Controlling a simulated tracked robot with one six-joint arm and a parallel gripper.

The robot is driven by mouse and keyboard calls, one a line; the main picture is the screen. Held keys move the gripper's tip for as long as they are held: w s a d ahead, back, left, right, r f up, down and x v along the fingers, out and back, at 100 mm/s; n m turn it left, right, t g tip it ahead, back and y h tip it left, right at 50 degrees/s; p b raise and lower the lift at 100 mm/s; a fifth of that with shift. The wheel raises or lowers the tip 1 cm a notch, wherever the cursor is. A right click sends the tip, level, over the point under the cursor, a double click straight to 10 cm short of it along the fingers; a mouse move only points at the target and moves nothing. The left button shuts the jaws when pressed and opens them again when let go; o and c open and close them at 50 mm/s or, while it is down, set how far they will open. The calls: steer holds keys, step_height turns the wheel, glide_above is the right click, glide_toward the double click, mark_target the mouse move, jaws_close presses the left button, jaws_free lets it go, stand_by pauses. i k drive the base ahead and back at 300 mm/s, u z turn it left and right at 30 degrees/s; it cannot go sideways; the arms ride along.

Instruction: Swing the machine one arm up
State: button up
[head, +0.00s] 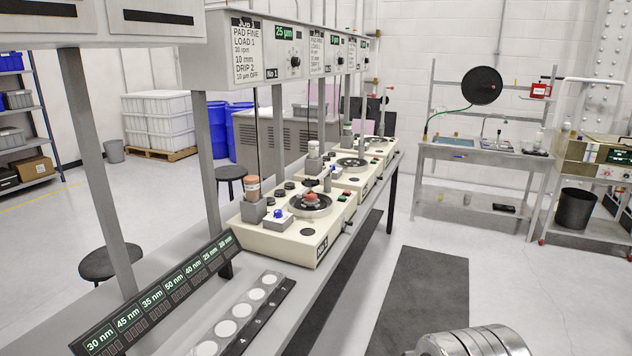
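Machine one (283,246) is the nearest of a row of cream polishing machines on the long bench, below the sign marked No 1 (272,73). On its top is a round plate with a metal rim (325,209) and a small reddish-brown piece (311,197) at its middle. A grey block with a brown cylinder (253,189) and a blue knob (278,214) stand on its left part. A dark handle (347,227) sticks out on its right side. The machine's arm is too small to make out clearly, so I cannot tell its position.
A tilted size-label rack (165,290) and a strip of white discs (226,328) lie on the near bench. Further machines (352,163) stand behind. Posts (204,165) hold the overhead sign beam. A dark mat (425,300) covers open floor right of the bench.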

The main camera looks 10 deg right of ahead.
mark_target(308, 184)
steer(key=z, duration=1.65)
steer(key=i, duration=2.1)
steer(key=z, duration=0.05)
